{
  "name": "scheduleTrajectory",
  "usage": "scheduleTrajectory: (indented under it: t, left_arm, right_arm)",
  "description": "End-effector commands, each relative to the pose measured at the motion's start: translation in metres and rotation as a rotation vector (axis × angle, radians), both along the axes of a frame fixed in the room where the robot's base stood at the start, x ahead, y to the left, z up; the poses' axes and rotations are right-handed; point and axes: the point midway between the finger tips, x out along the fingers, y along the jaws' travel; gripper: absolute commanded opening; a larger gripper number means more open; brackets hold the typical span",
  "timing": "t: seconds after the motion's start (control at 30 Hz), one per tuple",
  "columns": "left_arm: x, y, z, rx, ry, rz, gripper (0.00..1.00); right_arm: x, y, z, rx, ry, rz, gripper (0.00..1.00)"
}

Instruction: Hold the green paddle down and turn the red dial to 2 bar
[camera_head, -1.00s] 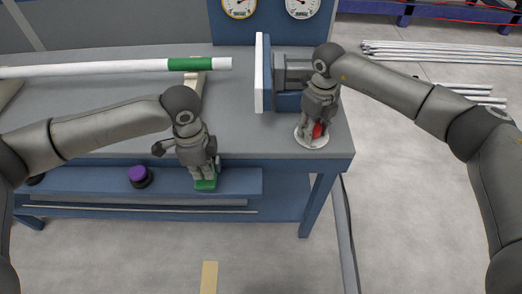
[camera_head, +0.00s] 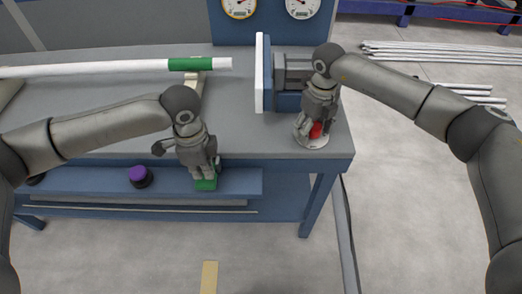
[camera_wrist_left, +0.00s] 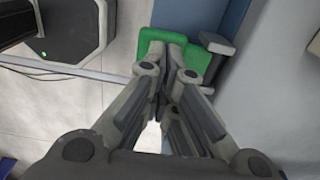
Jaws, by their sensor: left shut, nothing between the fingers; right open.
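The green paddle (camera_head: 206,184) sits at the front edge of the low blue shelf. It also shows in the left wrist view (camera_wrist_left: 196,60). My left gripper (camera_head: 203,178) is shut and empty, with its fingertips down at the top of the paddle; whether they press it is hard to tell. The red dial (camera_head: 316,131) sits on a pale round plate (camera_head: 314,143) at the bench's right front corner. My right gripper (camera_head: 309,127) is open above it, its fingers around or beside the dial and partly hiding it. The dial's scale cannot be read.
Two round gauges (camera_head: 239,7) (camera_head: 302,7) stand at the back, too small to read. A purple button (camera_head: 139,175) is left of the paddle. A white pipe with a green band (camera_head: 188,64) lies across the bench. A white-faced blue block (camera_head: 260,75) stands behind the dial.

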Motion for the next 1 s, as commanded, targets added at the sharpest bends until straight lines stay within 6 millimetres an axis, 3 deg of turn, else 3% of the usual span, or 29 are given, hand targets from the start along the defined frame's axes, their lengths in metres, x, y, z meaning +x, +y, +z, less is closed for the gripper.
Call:
scheduleTrajectory:
  t: [0.17, 0.7, 1.0]
  left_arm:
    - [0.0, 0.0, 0.0, 0.0, 0.0, 0.0, 0.0]
    - [0.0, 0.0, 0.0, 0.0, 0.0, 0.0, 0.0]
    - [0.0, 0.0, 0.0, 0.0, 0.0, 0.0, 0.0]
  right_arm:
    - [0.001, 0.0, 0.008, 0.002, -0.003, 0.0, 0.64]
    - [0.001, 0.0, 0.061, 0.001, -0.002, -0.001, 0.64]
    - [0.0, 0.0, 0.071, 0.0, 0.0, 0.0, 0.64]
